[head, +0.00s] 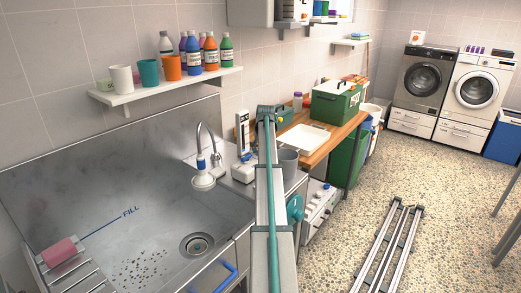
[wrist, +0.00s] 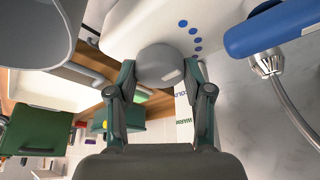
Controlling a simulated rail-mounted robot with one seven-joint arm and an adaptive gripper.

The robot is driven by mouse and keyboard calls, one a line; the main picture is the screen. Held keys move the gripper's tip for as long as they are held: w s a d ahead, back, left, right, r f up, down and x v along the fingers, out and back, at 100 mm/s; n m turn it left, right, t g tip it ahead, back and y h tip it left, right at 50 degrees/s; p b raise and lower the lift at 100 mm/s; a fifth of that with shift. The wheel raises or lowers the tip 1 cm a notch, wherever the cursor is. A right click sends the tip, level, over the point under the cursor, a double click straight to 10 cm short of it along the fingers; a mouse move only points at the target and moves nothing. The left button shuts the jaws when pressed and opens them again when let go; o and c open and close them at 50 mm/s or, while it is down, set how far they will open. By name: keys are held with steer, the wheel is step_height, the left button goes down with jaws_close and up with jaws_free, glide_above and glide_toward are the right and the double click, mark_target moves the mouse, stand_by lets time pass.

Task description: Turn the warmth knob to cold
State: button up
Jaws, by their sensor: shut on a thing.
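The warmth knob (wrist: 160,66) is a rounded grey knob in the wrist view. It sits on a white housing (wrist: 150,22) with a curved row of blue dots beside it. My gripper (wrist: 160,78) is shut on the knob, with a finger on each side of it. A white strip next to the right finger carries partly hidden lettering that reads like "WARM". The knob's pointer, if any, cannot be made out. In the head view my arm stands in front of this spot, and the knob and fingertips cannot be made out.
A blue-handled sprayer (wrist: 270,28) with a metal hose is close on the right in the wrist view. The steel sink (head: 150,235) is to the left, the green box (head: 335,102) behind on the wooden counter.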

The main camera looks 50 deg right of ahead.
steer(key=shift+s+n+y, duration=0.1)
steer(key=shift+n+y, duration=0.5)
steer(key=shift+n, duration=1)
steer(key=o, duration=1.1)
steer(key=shift+o, duration=0.2)
steer(key=shift+r+t, duration=0.1)
steer(key=shift+t, duration=0.2)
steer(key=v, duration=1.1)
steer(key=shift+r, duration=0.35)
steer(key=shift+s, duration=0.2)
